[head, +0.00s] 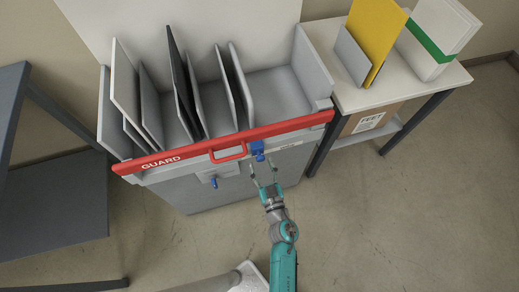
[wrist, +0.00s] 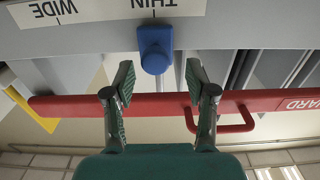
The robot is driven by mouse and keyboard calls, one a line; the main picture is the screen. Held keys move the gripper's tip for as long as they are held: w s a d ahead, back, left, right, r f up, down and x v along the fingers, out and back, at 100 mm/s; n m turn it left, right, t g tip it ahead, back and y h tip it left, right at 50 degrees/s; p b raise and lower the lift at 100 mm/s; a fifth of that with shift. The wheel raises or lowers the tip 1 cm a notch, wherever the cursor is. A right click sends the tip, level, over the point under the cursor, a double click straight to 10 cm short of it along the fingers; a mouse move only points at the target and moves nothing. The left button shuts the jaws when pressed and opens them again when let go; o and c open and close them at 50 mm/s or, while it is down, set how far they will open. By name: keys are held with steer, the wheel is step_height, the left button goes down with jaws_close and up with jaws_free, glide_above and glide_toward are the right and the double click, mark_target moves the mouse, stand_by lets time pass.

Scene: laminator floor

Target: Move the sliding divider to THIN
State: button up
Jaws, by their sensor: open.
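A grey machine (head: 185,195) holds several upright panels, including a rounded light-grey divider (head: 242,85) right of the others. A blue knob (head: 257,148) sits on its front, close to the red bar. In the wrist view, the blue knob (wrist: 155,48) appears beside the upside-down THIN label (wrist: 153,4), roughly lined up with it; the WIDE label (wrist: 52,9) is farther left. Whether the knob joins the divider is hidden. My gripper (head: 263,172) is open and empty just in front of the knob. Its fingertips (wrist: 160,76) are spread to either side, apart from it.
A red GUARD bar (head: 175,157) with a loop handle (head: 228,152) crosses the machine's front. A side table (head: 345,98) with yellow and white boards stands right. A dark table (head: 50,190) stands left.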

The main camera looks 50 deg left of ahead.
steer(key=v, duration=0.8)
steer(key=shift+s+d, duration=0.2)
steer(key=shift+d, duration=0.1)
